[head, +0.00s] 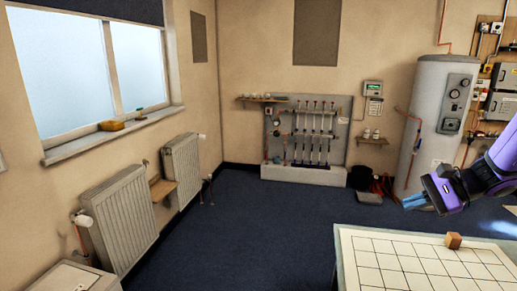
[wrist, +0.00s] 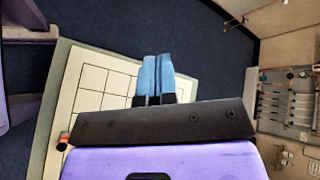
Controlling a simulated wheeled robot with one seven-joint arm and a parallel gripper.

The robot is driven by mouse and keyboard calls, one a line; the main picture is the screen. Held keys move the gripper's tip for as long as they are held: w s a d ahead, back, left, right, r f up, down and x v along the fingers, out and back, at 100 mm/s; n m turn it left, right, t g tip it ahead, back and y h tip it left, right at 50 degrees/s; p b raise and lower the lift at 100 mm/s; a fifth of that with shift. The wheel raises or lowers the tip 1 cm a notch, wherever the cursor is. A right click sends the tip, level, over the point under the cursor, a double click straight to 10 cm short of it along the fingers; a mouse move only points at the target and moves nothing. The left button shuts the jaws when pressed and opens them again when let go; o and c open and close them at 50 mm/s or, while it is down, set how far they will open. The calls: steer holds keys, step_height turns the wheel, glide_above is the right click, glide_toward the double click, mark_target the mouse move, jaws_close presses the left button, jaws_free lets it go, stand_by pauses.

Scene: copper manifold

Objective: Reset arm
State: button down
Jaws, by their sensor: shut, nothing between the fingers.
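My gripper (head: 414,202) is at the right of the head view, above the far left part of the gridded table, with its blue fingertips pointing left. In the wrist view the two blue fingers (wrist: 155,78) lie side by side, shut, with nothing between them. My purple arm comes in from the right edge of the head view.
The copper manifold board (head: 282,152) stands against the back wall, beside a grey cylinder tank (head: 432,120). Radiators (head: 122,215) line the left wall. Blue floor between is clear.

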steer(key=s+a+r+n+h, duration=0.5)
steer(key=s+r+n, duration=0.2)
steer(key=s, duration=0.2)
steer(key=s+a+r+n+h, duration=0.5)
steer(key=s+a+r+n, duration=0.1)
steer(key=s, duration=0.4)
steer(key=shift+s+r+n+t+h, duration=0.3)
steer(key=shift+r+n, duration=0.2)
steer(key=shift+r, duration=0.05)
